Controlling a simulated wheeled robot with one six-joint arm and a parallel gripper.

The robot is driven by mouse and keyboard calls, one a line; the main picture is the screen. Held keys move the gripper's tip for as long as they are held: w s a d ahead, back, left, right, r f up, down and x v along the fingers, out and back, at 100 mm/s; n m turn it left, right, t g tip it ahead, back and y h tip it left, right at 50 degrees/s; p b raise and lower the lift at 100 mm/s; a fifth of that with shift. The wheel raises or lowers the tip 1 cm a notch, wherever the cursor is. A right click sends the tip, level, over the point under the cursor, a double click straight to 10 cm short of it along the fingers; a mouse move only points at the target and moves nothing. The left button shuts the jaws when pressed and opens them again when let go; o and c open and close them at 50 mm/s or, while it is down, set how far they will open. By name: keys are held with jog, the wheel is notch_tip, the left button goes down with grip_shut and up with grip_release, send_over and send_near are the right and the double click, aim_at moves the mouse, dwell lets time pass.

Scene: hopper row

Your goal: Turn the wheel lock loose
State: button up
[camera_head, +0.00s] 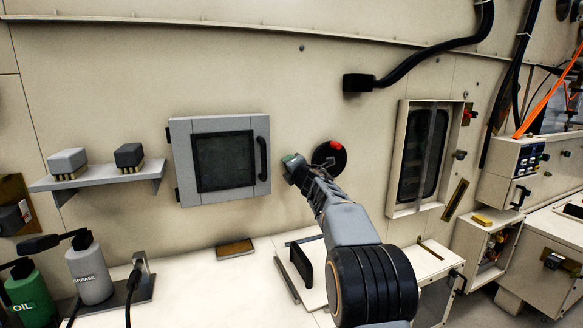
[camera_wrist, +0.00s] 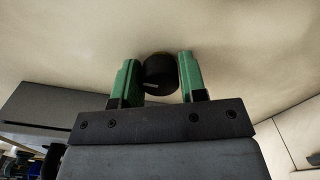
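A black round wheel (camera_head: 329,156) with a red mark is on the beige wall in the head view, right of the grey cabinet. My gripper (camera_head: 290,162) is at the wall between the cabinet and the wheel, its green fingers small in this view. In the wrist view the two green fingers of my gripper (camera_wrist: 161,80) stand apart. A dark round knob (camera_wrist: 160,72) on the wall is between their tips, with little room on either side. I cannot tell whether the fingers touch it, or whether it is the wheel or its lock. My arm partly covers the wheel in the head view.
The grey cabinet (camera_head: 180,160) with a dark window and handle is close to the left of my gripper. A framed window (camera_head: 394,160) is to the right. A shelf (camera_head: 75,180) with two blocks is far left.

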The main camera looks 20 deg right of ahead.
jog(key=o, duration=0.4)
jog(key=shift+c, duration=0.2)
jog(key=shift+s, duration=0.1)
jog(key=s+b, duration=0.2)
jog(key=s, duration=1.1)
jog(key=shift+s, duration=0.3)
